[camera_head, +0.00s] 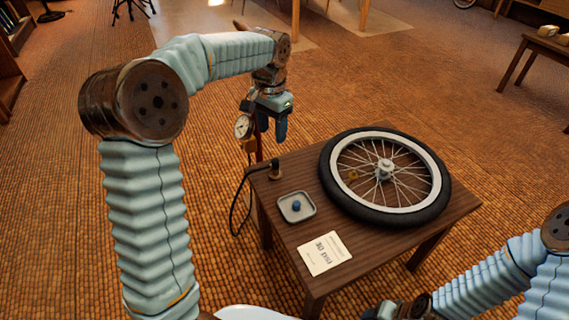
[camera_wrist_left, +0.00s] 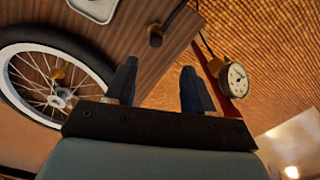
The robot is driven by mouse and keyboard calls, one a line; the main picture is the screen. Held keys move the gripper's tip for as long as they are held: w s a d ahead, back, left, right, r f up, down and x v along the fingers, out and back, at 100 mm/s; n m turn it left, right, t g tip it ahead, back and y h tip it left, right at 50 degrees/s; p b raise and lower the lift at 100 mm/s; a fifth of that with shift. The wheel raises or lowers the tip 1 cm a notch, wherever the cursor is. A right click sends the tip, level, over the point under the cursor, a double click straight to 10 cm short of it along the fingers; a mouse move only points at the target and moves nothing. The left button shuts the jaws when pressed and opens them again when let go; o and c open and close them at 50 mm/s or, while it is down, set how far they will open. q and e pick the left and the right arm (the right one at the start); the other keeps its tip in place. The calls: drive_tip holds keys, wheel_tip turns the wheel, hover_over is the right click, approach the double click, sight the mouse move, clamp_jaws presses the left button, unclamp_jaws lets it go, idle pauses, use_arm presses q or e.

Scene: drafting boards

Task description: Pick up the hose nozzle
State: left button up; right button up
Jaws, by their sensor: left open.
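The hose nozzle (camera_head: 275,170) is a small dark piece standing near the far left corner of the wooden table, with a black hose running from it over the edge. In the left wrist view the nozzle (camera_wrist_left: 168,25) shows as a dark rod with a rounded end, ahead of the fingers. My left gripper (camera_head: 273,130) is open and empty, pointing down above and beyond that corner, apart from the nozzle. Its two dark fingers (camera_wrist_left: 157,80) stand apart in the left wrist view. My right gripper (camera_head: 395,311) is partly cut off at the bottom edge.
A pump with a round dial gauge (camera_head: 243,127) stands beside the table, close to my left gripper; the gauge (camera_wrist_left: 235,80) also shows in the left wrist view. A wheel (camera_head: 433,202), a grey tray (camera_head: 285,216) with a blue piece, and a white card (camera_head: 324,253) lie on the table.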

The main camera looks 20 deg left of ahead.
sight(275, 160)
use_arm(q)
wheel_tip(275, 160, down, 6)
drive_tip(key=shift+f+b, duration=0.25)
drive_tip(key=shift+b, duration=0.15)
drive_tip(key=shift+d+f+b, duration=0.2)
drive_tip(key=shift+f, duration=1.2)
drive_tip(key=shift+d+f+b, duration=0.15)
drive_tip(key=shift+f, duration=1.2)
clamp_jaws()
